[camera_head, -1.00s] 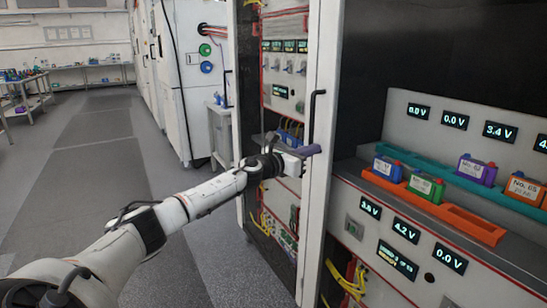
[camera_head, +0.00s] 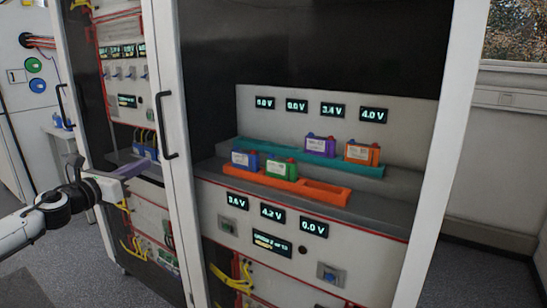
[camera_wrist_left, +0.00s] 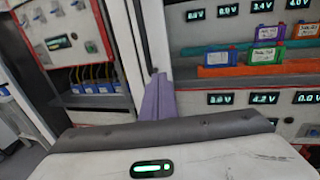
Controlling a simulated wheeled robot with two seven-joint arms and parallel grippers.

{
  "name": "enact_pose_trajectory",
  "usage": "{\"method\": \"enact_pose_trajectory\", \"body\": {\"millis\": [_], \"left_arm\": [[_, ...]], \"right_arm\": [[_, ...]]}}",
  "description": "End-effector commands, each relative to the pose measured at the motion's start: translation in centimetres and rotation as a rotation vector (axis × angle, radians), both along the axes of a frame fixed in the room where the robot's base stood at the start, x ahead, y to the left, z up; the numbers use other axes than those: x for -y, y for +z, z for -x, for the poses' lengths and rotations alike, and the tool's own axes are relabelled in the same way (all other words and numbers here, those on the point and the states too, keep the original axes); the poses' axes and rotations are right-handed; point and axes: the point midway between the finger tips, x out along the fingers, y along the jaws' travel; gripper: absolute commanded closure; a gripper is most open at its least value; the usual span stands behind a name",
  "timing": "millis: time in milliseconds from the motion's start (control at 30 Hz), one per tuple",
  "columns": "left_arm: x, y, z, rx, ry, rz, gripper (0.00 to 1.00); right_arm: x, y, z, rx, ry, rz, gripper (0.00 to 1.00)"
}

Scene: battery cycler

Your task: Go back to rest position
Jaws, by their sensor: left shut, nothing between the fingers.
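My left gripper (camera_head: 128,170) is at the left of the head view, in front of the left cabinet's shelf. Its purple fingers are shut and empty. They also show in the left wrist view (camera_wrist_left: 158,100), pointing toward the cabinet frame. My left arm comes in from the left edge. My right gripper is not in view.
The open battery cabinet holds a teal rack (camera_head: 225,151) behind an orange tray (camera_head: 325,196). A blue battery (camera_head: 245,160), a green battery (camera_head: 282,170), a purple battery (camera_head: 320,147) and an orange battery (camera_head: 362,154) stand there. A door handle (camera_head: 164,125) sticks out near my gripper. Floor shows at lower left.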

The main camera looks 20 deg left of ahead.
Motion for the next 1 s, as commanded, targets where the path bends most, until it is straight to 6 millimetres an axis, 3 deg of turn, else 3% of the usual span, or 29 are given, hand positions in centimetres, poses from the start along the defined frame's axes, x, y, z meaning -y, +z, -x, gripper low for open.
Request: {"method": "enact_pose_trajectory", "body": {"millis": [67,167,267,467,600,667,800,900,1000], "left_arm": [[0.1,-0.3,0.0,-0.002,-0.001,0.008,1.0],[1.3,-2.4,-0.1,-0.017,-0.009,0.079,1.0],[3.9,-6.9,0.1,-0.052,-0.02,0.248,1.0],[11.9,-19.4,2.8,-0.163,0.015,0.787,1.0],[18.0,-27.3,6.8,-0.249,0.104,1.197,1.0],[20.7,-30.3,9.0,-0.284,0.162,1.376,1.0],[27.3,-36.4,15.0,-0.355,0.351,1.806,1.0],[32.1,-39.6,19.9,-0.385,0.534,2.116,1.0],[36.6,-41.5,24.5,-0.387,0.743,2.399,1.0]], "right_arm": [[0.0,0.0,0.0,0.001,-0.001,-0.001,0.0],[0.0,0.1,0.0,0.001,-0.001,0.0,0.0],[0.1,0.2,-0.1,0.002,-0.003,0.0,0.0],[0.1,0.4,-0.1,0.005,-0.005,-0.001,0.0],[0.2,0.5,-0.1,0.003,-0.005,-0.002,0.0],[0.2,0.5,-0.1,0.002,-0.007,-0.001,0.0],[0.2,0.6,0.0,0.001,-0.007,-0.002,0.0],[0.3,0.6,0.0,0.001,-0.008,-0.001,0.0],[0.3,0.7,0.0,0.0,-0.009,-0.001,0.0]]}}
